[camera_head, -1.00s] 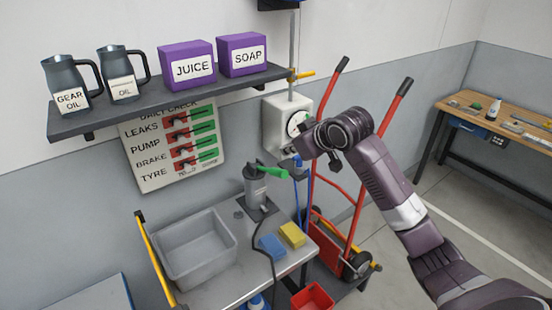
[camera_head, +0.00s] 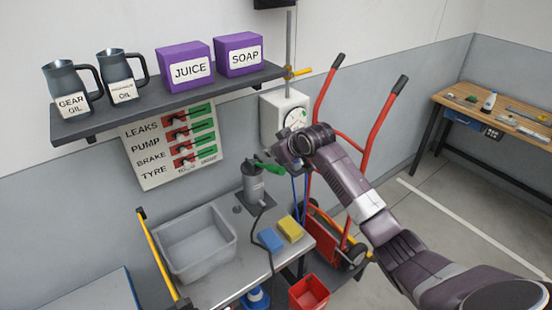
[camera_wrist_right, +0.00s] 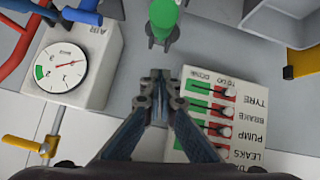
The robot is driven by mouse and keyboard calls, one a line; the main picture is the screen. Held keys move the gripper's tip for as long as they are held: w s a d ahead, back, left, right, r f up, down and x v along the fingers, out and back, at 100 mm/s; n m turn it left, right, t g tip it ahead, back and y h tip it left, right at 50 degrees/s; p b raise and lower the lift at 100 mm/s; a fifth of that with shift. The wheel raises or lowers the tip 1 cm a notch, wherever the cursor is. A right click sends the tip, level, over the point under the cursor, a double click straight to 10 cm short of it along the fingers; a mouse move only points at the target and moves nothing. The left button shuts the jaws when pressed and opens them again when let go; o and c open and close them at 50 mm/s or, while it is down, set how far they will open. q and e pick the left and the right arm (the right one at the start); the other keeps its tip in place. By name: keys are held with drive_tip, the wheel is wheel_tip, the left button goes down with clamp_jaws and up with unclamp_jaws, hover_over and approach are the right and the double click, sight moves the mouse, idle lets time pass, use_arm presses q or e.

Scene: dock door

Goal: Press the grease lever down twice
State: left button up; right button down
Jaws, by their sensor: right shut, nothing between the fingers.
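The grease pump (camera_head: 253,187) is a dark grey cylinder standing at the back of the metal bench. Its green lever (camera_head: 267,168) sticks out to the right from its top. My right gripper (camera_head: 281,157) is close to the lever's outer end, on its upper right; the head view does not show clearly whether they touch. In the right wrist view, the gripper (camera_wrist_right: 158,78) is shut and empty, and the green lever (camera_wrist_right: 165,15) lies beyond its fingertips with a visible gap in the picture. My left gripper is not in view.
A white gauge box (camera_head: 284,117) hangs behind my right wrist. A grey bin (camera_head: 196,243), a blue sponge (camera_head: 270,239) and a yellow sponge (camera_head: 290,229) are on the bench. A red hand truck (camera_head: 362,145) stands at the right. A shelf (camera_head: 170,98) with jugs and purple boxes is above.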

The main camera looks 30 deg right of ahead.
sight(276, 168)
drive_tip(key=shift+s+d+f+p, duration=0.2)
drive_tip(key=shift+s+f+p, duration=0.1)
drive_tip(key=shift+f, duration=0.25)
drive_tip(key=shift+s+d+f+p, duration=0.15)
drive_tip(key=shift+s+f+p, duration=0.15)
drive_tip(key=shift+f, duration=0.25)
drive_tip(key=shift+s+d+f, duration=0.25)
drive_tip(key=shift+s+f, duration=0.1)
drive_tip(key=shift+f, duration=0.2)
drive_tip(key=shift+w+a+f, duration=0.1)
